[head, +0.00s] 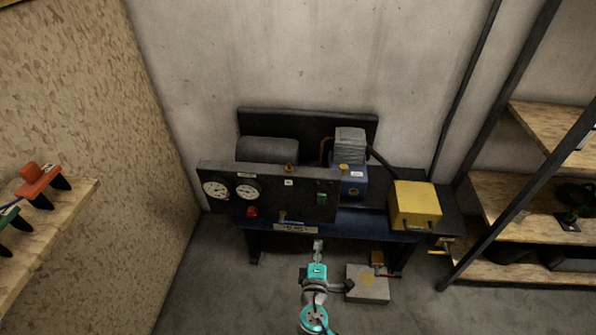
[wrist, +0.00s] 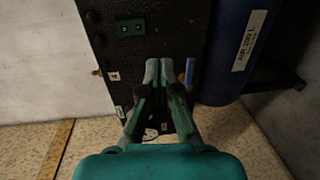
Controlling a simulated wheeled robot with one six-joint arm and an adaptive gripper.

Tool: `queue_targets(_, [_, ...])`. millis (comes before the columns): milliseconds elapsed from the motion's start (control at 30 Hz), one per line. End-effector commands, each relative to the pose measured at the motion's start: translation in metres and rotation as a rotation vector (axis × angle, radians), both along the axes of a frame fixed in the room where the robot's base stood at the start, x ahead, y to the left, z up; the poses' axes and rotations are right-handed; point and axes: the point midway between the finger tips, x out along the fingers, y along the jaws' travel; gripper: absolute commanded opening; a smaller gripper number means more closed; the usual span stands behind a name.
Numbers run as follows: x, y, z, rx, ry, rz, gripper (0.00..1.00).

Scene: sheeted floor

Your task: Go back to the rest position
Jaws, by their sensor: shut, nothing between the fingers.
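My gripper (head: 319,244) is in front of the compressor unit in the head view, below the middle of its black panel (head: 268,200). In the wrist view my gripper (wrist: 166,66) has its fingertips together with nothing between them, and the black panel fills the space behind. The blue-handled valve (head: 291,222) is on the panel's lower edge. Its blue handle (wrist: 190,71) shows just right of the fingertips in the wrist view; whether they touch cannot be told. The green switch (wrist: 132,28) is on the panel above and left of the fingertips.
A blue air tank (wrist: 232,45) lies beside the panel. A yellow box (head: 415,204) sits at the unit's right. A pale block (head: 367,284) is on the floor right of my arm. Wooden shelves (head: 500,205) stand at right, another shelf (head: 60,222) at left. Floor at lower left is clear.

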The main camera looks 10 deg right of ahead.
Motion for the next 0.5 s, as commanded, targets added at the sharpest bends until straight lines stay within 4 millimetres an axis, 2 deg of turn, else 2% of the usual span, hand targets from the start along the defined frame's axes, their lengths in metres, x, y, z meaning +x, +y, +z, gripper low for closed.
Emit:
queue_targets(167, [-0.003,-0.001,-0.002,0.008,0.005,0.001,0.00])
queue_targets(267, [-0.019,-0.005,-0.012,0.046,0.022,0.010,0.00])
queue_targets(367, [-0.050,-0.011,-0.027,0.123,0.053,0.026,0.00])
queue_targets(500, [-0.106,-0.018,-0.045,0.274,0.097,0.050,0.00])
